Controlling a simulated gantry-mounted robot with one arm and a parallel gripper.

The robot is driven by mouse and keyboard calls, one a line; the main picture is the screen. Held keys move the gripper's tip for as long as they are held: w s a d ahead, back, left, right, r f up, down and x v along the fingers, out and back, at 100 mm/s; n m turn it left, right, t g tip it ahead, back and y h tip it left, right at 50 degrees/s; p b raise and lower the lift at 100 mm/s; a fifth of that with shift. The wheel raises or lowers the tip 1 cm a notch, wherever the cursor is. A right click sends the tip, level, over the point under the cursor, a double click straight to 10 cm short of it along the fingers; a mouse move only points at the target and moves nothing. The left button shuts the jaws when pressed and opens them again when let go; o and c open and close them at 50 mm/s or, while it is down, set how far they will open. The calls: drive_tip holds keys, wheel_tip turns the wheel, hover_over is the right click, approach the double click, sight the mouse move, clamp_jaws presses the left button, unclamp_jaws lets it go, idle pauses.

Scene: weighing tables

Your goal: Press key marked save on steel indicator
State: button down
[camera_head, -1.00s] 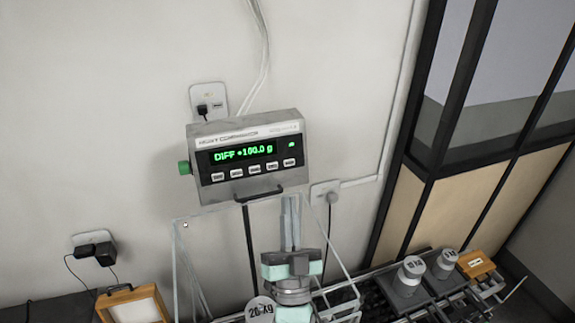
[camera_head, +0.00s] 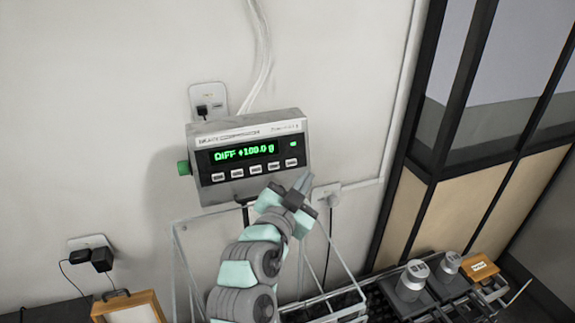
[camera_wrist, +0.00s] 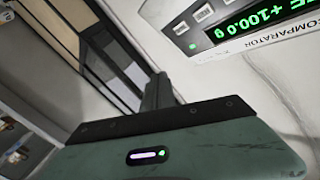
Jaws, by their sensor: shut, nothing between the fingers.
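The steel indicator (camera_head: 250,155) hangs on the wall, with a green display reading DIFF +100.0 g. A row of several white keys (camera_head: 254,169) runs below the display; their labels are too small to read, so I cannot tell which is save. My gripper (camera_head: 304,182) is shut and empty. In the head view its tips are just below the right end of the key row; I cannot tell whether they touch the indicator. In the wrist view the shut fingers (camera_wrist: 158,90) show beside the upside-down indicator (camera_wrist: 240,30), apart from its keys in the picture.
A clear-walled frame (camera_head: 180,250) stands under the indicator, around my arm. Wall sockets (camera_head: 208,100) with cables are nearby. Cylindrical weights (camera_head: 412,280) stand on a rack at the lower right. A wooden-framed box (camera_head: 128,308) is at the lower left.

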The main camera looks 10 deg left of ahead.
sight(291, 163)
drive_tip(key=shift+s+d+r+m+g+h, duration=0.1)
drive_tip(key=shift+s+d+m+g+h, duration=0.15)
drive_tip(key=shift+d+m+g+h, duration=0.05)
drive_tip(key=w+a+b, duration=0.1)
drive_tip(key=w, duration=0.1)
drive_tip(key=w+a+f+b, duration=0.1)
drive_tip(key=w+a, duration=0.1)
drive_tip(key=w, duration=0.1)
drive_tip(key=w+a+f, duration=0.1)
drive_tip(key=w, duration=0.1)
drive_tip(key=shift+w+a+f+b, duration=0.15)
drive_tip(key=shift+w+f+b, duration=0.1)
drive_tip(key=shift+b, duration=0.15)
drive_tip(key=shift+w+a+f+b, duration=0.1)
drive_tip(key=shift+w+f+b, duration=0.1)
drive_tip(key=shift+b, duration=0.35)
idle(1.7)
drive_tip(key=shift+w+a+b, duration=0.1)
drive_tip(key=shift+b, duration=0.2)
drive_tip(key=shift+w+f+b, duration=0.1)
drive_tip(key=shift+w+b, duration=0.1)
drive_tip(key=shift+b, duration=0.2)
idle(0.6)
